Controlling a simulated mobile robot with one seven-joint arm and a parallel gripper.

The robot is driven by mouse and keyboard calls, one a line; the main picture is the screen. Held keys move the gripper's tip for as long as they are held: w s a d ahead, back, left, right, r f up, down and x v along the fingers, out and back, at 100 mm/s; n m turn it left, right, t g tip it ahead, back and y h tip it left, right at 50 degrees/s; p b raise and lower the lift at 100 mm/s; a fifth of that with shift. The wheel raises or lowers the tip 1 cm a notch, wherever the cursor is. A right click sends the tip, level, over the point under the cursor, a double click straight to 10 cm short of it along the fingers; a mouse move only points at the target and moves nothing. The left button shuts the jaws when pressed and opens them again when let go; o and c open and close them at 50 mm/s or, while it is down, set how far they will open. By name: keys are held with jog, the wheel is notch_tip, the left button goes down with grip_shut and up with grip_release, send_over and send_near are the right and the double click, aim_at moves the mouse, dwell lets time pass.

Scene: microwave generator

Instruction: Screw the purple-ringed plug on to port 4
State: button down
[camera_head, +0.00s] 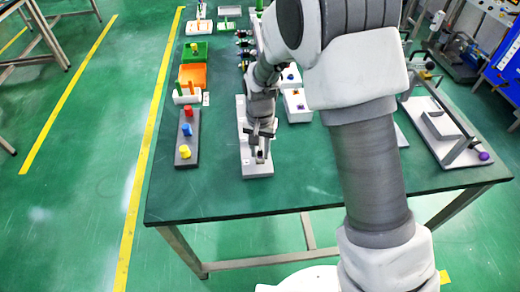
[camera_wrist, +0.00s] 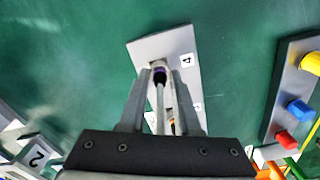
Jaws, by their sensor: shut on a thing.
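The pale board (camera_head: 258,171) lies on the green table; its end with the label 4 (camera_wrist: 187,60) shows in the wrist view (camera_wrist: 150,47). My gripper (camera_head: 261,155) is low over the near end of this board. The plug is beside the label 4. Port 4 itself is hidden by the plug and fingers, so I cannot tell whether the plug is seated or threaded.
A grey board with red, blue and yellow knobs (camera_head: 187,140) lies to the left. White boxes (camera_head: 297,104) stand right of the pale board. A frame on a pale base (camera_head: 446,141) is at the right. The table's near edge is clear.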

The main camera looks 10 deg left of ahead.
jog(key=c, duration=0.6)
grip_release()
notch_tip(320, 180, up, 18)
jog(key=p, duration=0.2)
jog(key=shift+f, duration=0.25)
jog(key=s+d+r+t+p, duration=0.1)
jog(key=s+d+r+t, duration=0.1)
jog(key=s+d+r, duration=0.5)
jog(key=s+d+r+t+p, duration=0.1)
jog(key=s+d+r+t, duration=0.1)
jog(key=s+d+r, duration=0.6)
jog(key=s+d+n+t+p, duration=0.1)
jog(key=s+d, duration=0.3)
jog(key=d, duration=0.2)
jog(key=shift+s+f+t, duration=0.3)
jog(key=shift+s+f, duration=0.05)
jog(key=shift+f, duration=0.05)
